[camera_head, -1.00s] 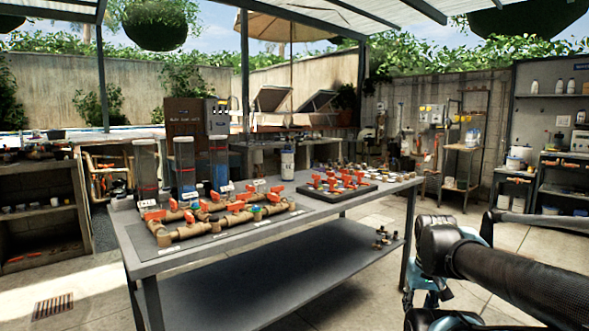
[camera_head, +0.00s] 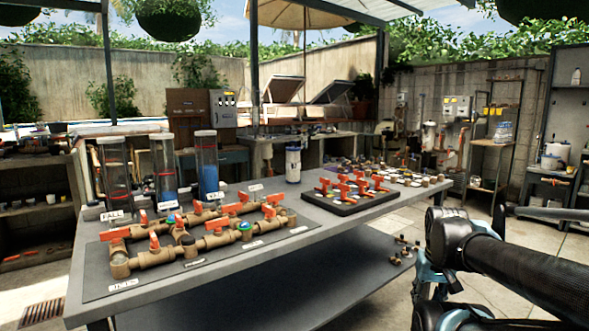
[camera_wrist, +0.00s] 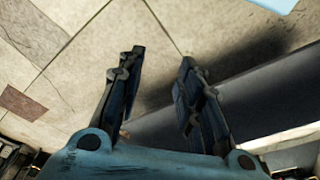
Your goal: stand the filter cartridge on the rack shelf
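A metal rack (camera_head: 486,144) with shelves stands against the back wall at the right and holds a few small items. My gripper (camera_wrist: 160,75) shows in the wrist view, with its two dark fingers apart and nothing between them. It points down at the paved floor beside a table edge, away from the cylinder.
The grey table (camera_head: 360,222) carries brown pipework with orange valves (camera_head: 205,240), clear tubes with blue liquid (camera_head: 207,165) and a black tray of orange valves (camera_head: 350,200). Small fittings crowd its right end. Paved floor (camera_head: 395,225) lies open between table and rack.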

